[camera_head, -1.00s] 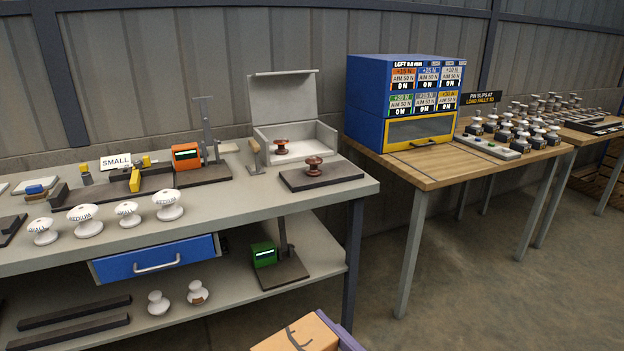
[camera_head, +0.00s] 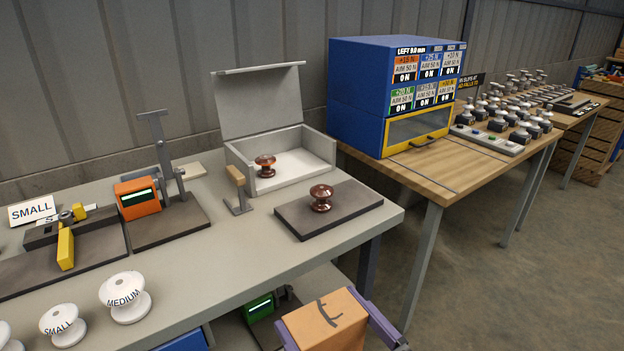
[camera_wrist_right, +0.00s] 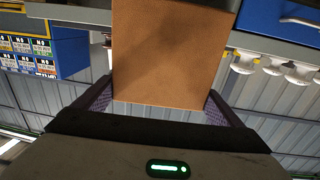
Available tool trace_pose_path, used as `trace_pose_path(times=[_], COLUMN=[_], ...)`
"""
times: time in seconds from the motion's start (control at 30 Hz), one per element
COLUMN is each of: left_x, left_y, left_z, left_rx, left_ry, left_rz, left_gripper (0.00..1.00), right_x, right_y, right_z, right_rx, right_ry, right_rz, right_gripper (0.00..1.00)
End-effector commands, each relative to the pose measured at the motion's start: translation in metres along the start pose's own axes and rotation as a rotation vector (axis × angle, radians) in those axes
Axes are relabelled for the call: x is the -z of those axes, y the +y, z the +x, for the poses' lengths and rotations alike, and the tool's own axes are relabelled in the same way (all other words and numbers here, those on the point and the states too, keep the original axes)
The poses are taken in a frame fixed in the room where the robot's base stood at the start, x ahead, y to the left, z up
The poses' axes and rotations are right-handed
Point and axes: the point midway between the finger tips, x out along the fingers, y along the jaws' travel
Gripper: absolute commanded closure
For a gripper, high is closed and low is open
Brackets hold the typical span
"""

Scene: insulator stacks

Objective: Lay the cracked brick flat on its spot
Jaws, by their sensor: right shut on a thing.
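The cracked brick (camera_head: 325,322) is an orange-tan block with a dark crack mark on its face. It is at the bottom middle of the head view, in front of the grey bench. My right gripper (camera_head: 335,328) is shut on it, with purple fingers on both sides. In the right wrist view the brick (camera_wrist_right: 172,55) fills the upper middle, between the fingers of my right gripper (camera_wrist_right: 160,100). The brick's spot cannot be made out in these frames. My left gripper is not in view.
The grey bench (camera_head: 215,270) holds an open grey box (camera_head: 285,180), a dark plate (camera_head: 360,200) with a brown insulator, an orange meter stand (camera_head: 138,197) and white insulators (camera_head: 125,297). A wooden table (camera_head: 430,175) carries a blue cabinet (camera_head: 360,90). The floor at right is clear.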

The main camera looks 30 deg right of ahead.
Motion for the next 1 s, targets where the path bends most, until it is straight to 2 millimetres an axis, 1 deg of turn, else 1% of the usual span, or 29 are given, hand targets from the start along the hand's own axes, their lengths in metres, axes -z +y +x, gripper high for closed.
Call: trace_pose_path(times=[0.03, 0.2, 0.27, 0.47, 0.7, 0.87, 1.0], left_x=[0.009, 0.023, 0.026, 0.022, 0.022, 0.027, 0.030], left_y=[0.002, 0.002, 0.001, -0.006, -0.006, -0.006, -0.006], left_z=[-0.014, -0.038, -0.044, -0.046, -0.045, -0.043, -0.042], left_rx=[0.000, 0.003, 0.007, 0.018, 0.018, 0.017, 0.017], left_ry=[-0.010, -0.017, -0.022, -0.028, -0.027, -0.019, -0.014], left_rz=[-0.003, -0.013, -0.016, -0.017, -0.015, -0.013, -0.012], left_gripper=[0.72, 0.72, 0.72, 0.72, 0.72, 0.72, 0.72], right_x=[0.023, 0.056, 0.065, 0.061, 0.057, 0.061, 0.067], right_y=[0.000, -0.001, -0.001, -0.005, -0.007, -0.004, 0.002], right_z=[0.000, 0.000, 0.001, 0.003, 0.002, 0.003, 0.008], right_rx=[0.000, -0.002, -0.003, 0.008, 0.017, 0.016, 0.014], right_ry=[0.003, 0.003, 0.004, -0.005, -0.013, -0.003, 0.009], right_rz=[0.001, 0.004, 0.006, 0.007, 0.006, 0.004, 0.003], right_gripper=[0.47, 0.47, 0.47, 0.47, 0.47, 0.47, 0.47])
